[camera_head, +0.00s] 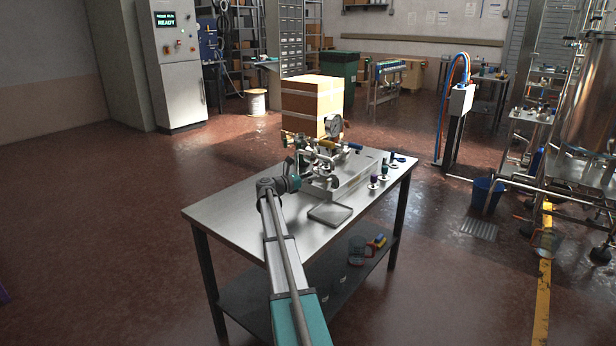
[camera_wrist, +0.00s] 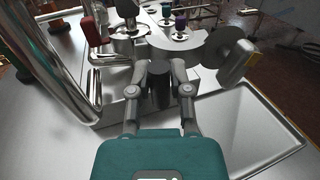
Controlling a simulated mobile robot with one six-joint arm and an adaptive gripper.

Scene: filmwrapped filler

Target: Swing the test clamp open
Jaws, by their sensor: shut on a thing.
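The test rig (camera_head: 340,180), a metal assembly with a round gauge (camera_head: 333,125) and coloured handles, stands on the steel table. My gripper (camera_wrist: 161,72) is shut on a grey part at the front of the rig, which appears to be the test clamp (camera_wrist: 178,46). The fingers hide much of the gripped part, so I cannot tell how far it is swung. In the head view my gripper (camera_head: 303,180) is at the rig's left side, partly hidden by its own wrist.
A shallow tray (camera_head: 330,214) lies at the front of the steel table (camera_head: 225,212). Small coloured-topped fittings (camera_head: 373,181) stand at the right edge. A cardboard box (camera_head: 312,103) is behind.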

